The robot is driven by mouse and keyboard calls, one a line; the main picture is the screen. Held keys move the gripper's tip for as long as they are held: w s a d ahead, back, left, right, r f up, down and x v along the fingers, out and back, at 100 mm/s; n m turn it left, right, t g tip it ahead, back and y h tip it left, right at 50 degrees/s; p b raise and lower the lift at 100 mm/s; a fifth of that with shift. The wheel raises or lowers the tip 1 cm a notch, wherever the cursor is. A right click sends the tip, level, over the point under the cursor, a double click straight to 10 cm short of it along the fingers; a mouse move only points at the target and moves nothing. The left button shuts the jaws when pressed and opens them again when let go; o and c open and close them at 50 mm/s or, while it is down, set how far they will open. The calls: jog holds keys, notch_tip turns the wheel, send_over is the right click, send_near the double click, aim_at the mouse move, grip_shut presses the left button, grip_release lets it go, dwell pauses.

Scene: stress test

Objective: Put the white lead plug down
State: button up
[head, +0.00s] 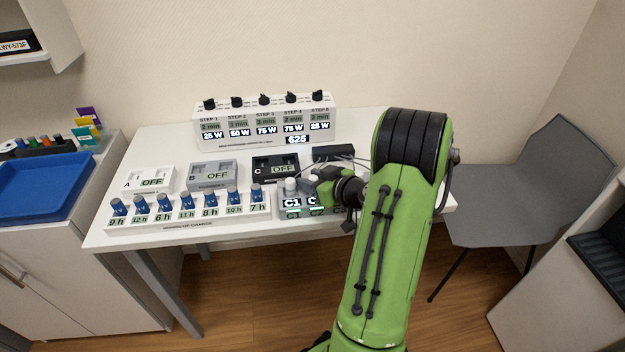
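My gripper (322,186) is over the right part of the white table (160,147), at the grey block marked C1 (292,206). My arm comes in from the lower right and hides part of this block. Small pale rounded pieces stand on the block beside the fingers. Thin white and dark leads (343,159) run behind the gripper near a black box (333,152). I cannot make out the white lead plug for certain. The fingers are too small and covered to tell whether they hold it.
Three units marked A (148,181), B (213,173) and C (275,169) read OFF. A white rack (190,222) with several blue-topped holders lies in front. A stepped-timer panel (264,122) stands at the back. A grey chair (525,190) is at right.

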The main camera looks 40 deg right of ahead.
jog(key=shift+r, duration=0.1)
jog(key=shift+s+r+p, duration=0.15)
jog(key=shift+r+p, duration=0.05)
jog(key=shift+p, duration=0.15)
jog(key=v, duration=1.2)
jog(key=w+a+r+n+g+y, duration=0.1)
jog(key=w+a+n+g+y, duration=0.15)
jog(key=a, duration=0.55)
jog(key=w+a+n+g+y, duration=0.1)
jog(key=a+g+y, duration=0.15)
jog(key=a, duration=0.65)
jog(key=s+a+r+m+g+h, duration=0.3)
jog(key=s+a, duration=0.6)
jog(key=s, duration=0.3)
notch_tip(320, 180, up, 2)
jog(key=shift+r+h, duration=0.1)
jog(key=shift+h, duration=0.8)
jog(key=shift+s+r, duration=0.1)
jog(key=shift+s, duration=0.05)
